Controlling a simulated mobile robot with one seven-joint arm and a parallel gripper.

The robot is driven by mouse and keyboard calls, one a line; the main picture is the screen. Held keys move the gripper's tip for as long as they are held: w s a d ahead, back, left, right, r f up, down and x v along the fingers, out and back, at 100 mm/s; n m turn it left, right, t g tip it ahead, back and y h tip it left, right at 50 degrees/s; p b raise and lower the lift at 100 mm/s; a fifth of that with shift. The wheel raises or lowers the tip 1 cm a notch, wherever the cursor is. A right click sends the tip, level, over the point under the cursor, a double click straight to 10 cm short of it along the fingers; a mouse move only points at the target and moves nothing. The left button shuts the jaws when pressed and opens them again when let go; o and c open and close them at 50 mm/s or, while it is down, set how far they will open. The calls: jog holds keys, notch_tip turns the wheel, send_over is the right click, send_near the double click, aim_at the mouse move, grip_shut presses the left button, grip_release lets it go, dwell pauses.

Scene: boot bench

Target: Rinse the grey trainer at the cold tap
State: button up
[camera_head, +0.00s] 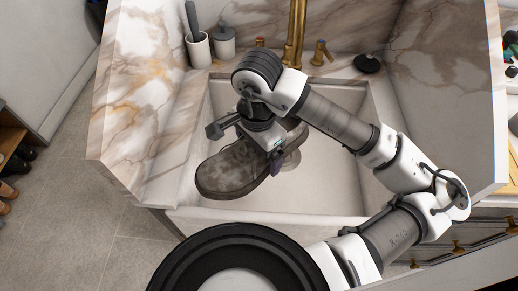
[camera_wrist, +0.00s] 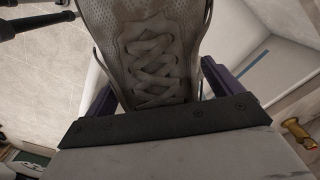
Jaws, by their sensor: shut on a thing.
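The grey trainer (camera_head: 232,168) is in my gripper (camera_head: 277,163), held in the basin near its drain in the head view. Its toe points to the lower left. In the wrist view the laced upper of the trainer (camera_wrist: 152,50) fills the top middle, between the two fingers of my gripper (camera_wrist: 160,90). A brass tap (camera_head: 295,35) stands behind the basin, above and beyond my wrist; its lower part is partly hidden by my arm. No water shows. Whether the trainer touches the basin floor cannot be told.
The white basin (camera_head: 330,195) has free room at right. Brass handles (camera_head: 321,52) flank the tap. A white cup with a dark-handled brush (camera_head: 198,48) and a grey pot (camera_head: 224,42) stand at the back left. A black round item (camera_head: 367,63) sits at the back right. Marble walls enclose both sides.

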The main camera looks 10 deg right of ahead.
jog(key=w+d+f, duration=0.1)
jog(key=w, duration=0.5)
jog(key=w+d+f, duration=0.1)
jog(key=w+d, duration=0.1)
jog(key=w, duration=0.4)
jog(key=shift+d+f, duration=0.25)
jog(key=shift+f, duration=0.1)
jog(key=shift+w+b, duration=0.1)
jog(key=shift+b, duration=0.2)
jog(key=shift+c, duration=0.7)
jog(key=shift+d, duration=0.2)
jog(key=shift+d+b, duration=0.4)
jog(key=shift+b, duration=0.3)
jog(key=shift+r, duration=0.1)
